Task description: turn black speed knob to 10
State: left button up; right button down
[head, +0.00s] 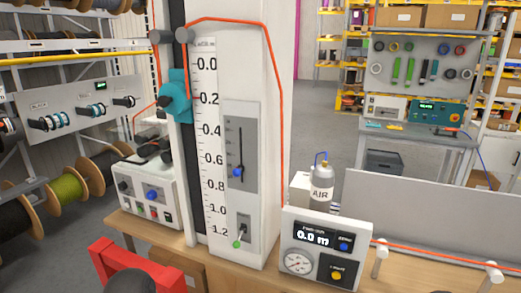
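A white control box (148,195) stands on the bench at the left of the tall white column. A small black knob (123,186) is on the left of its front face, beside a blue knob (152,194). Several small buttons or switches sit below them. The labels and any scale around the black knob are too small to read, so its setting cannot be told.
The column (225,150) carries a scale, a slider panel (241,150) and a green-tipped lever. A display box (322,247) reading 0.0 m stands right of it. Orange cable runs over the column.

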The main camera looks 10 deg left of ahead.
aim_at(123, 187)
jog(key=u, duration=1.3)
